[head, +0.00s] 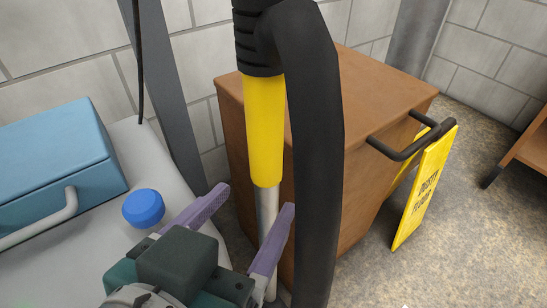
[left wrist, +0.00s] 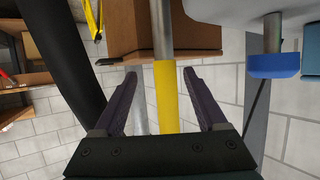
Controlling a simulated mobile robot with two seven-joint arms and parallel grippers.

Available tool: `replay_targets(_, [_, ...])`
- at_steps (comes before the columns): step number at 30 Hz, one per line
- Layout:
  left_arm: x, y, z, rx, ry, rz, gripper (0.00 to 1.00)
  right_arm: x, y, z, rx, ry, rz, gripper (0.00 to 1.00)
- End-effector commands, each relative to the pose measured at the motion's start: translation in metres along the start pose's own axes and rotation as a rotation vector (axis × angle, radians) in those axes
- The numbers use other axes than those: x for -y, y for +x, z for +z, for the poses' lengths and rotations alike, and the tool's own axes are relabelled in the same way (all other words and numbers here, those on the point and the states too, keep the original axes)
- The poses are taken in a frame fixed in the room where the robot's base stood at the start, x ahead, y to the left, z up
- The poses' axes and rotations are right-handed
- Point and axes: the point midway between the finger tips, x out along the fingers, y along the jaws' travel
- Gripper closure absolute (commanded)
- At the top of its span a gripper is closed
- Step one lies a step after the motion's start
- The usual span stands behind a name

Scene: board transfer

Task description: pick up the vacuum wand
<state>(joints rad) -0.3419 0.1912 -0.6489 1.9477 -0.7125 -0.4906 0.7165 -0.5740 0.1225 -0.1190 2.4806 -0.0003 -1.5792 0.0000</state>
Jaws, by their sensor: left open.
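The vacuum wand (head: 264,130) stands upright, with a black top, a yellow sleeve and a silver tube below; a thick black hose (head: 312,150) bends down from its top. My left gripper (head: 255,197) is open and empty, its two purple fingers pointing at the wand near the lower end of the yellow sleeve. In the left wrist view, the yellow sleeve (left wrist: 167,95) shows between the open fingers (left wrist: 159,73), with a gap on each side. The wand's lower end is hidden in the head view. My right gripper is not in view.
A brown cabinet (head: 390,95) with a dark handle stands right behind the wand. A yellow floor sign (head: 425,190) leans beside it. At left, a blue box (head: 50,150) and a blue round knob (head: 143,207) are on a pale surface. Open floor lies at lower right.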

Motion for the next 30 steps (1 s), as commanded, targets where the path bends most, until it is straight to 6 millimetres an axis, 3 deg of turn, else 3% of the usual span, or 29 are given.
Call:
replay_targets(6, [0.001,0.032,0.000,-0.002,-0.001,-0.001,0.26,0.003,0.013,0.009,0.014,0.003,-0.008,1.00])
replay_targets(13, [0.003,0.050,0.001,-0.002,0.001,-0.002,0.26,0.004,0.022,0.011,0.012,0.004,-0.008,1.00])
replay_targets(21, [0.008,0.086,0.004,0.000,0.001,-0.002,0.26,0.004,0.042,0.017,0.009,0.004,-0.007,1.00])
replay_targets(30, [0.008,0.091,0.001,0.002,-0.001,-0.002,0.26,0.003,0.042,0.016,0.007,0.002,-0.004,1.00])
